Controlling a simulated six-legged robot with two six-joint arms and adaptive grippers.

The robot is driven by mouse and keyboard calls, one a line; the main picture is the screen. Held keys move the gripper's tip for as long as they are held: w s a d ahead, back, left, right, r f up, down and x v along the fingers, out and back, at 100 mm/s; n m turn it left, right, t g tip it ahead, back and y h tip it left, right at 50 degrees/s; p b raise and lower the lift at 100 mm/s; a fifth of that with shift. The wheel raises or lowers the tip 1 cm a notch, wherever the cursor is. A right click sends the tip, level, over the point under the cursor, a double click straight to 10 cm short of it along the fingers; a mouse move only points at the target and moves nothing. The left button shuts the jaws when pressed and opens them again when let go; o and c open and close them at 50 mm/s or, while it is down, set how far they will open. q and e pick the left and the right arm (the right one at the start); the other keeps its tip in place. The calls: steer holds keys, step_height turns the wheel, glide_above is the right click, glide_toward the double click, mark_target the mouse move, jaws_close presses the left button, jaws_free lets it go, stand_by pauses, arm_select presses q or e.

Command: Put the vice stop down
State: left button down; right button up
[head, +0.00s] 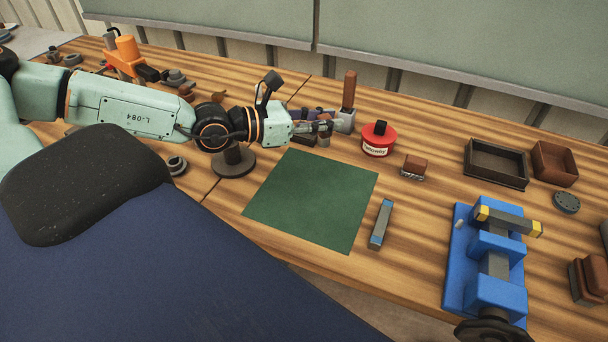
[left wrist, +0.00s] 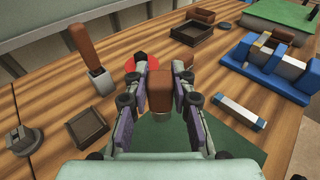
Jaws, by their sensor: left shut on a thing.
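My left gripper (head: 326,128) is shut on the vice stop, which shows as a brown block (left wrist: 160,92) between the two fingers in the left wrist view. The gripper (left wrist: 160,85) partly hides its sides. In the head view the vice stop is small and mostly covered by the fingers. The gripper is low over the bench, at the far edge of the green mat (head: 312,200) and left of the red tin (head: 378,140). I cannot tell whether the vice stop touches the bench. My right gripper is not in view.
A wooden-handled tool (head: 348,95) stands just behind the gripper. A grey bar with blue ends (head: 381,223) lies right of the mat. A brown-topped brush (head: 415,165), an open dark tray (head: 495,180) and a blue vice (head: 485,262) are further right. The mat is clear.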

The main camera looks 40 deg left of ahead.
mark_target(319, 144)
arm_select(q)
steer(key=shift+a+f, duration=0.1)
steer(key=shift+f, duration=0.35)
steer(key=f+b, duration=0.5)
steer(key=shift+w+d, duration=0.1)
steer(key=shift+d, duration=0.25)
steer(key=shift+w+a+f+b, duration=0.1)
steer(key=shift+a+f+b, duration=0.15)
steer(key=shift+f+b, duration=0.4)
step_height(319, 144, down, 3)
steer(key=b, duration=0.2)
steer(key=shift+d+b, duration=0.15)
steer(key=shift+b, duration=0.2)
steer(key=shift+f, duration=0.15)
